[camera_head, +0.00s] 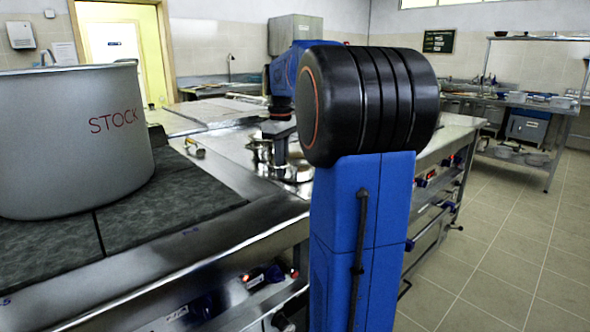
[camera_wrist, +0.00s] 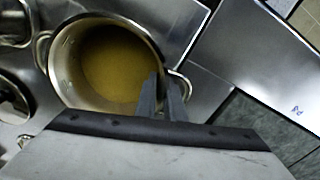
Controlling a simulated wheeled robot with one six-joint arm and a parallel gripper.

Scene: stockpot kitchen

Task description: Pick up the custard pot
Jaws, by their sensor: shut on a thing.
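The custard pot (camera_wrist: 66,82) is a round steel pot with yellow-brown custard inside, seen from above in the wrist view. It has a loop handle on each side. My gripper (camera_wrist: 161,88) is at its right side, by the right-hand handle. One finger shows over the inside of the pot and the other outside the wall, shut on the pot at its rim. I cannot tell whether the handle is also between the fingers. In the head view my arm hides most of this area. I cannot tell there whether the pot is raised off the surface.
Other steel vessels (camera_wrist: 12,100) stand close on the left in the wrist view. A large grey pot marked STOCK (camera_head: 75,145) stands on the dark hob plates (camera_head: 165,203) at left in the head view. The tiled floor (camera_head: 500,250) at right is clear.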

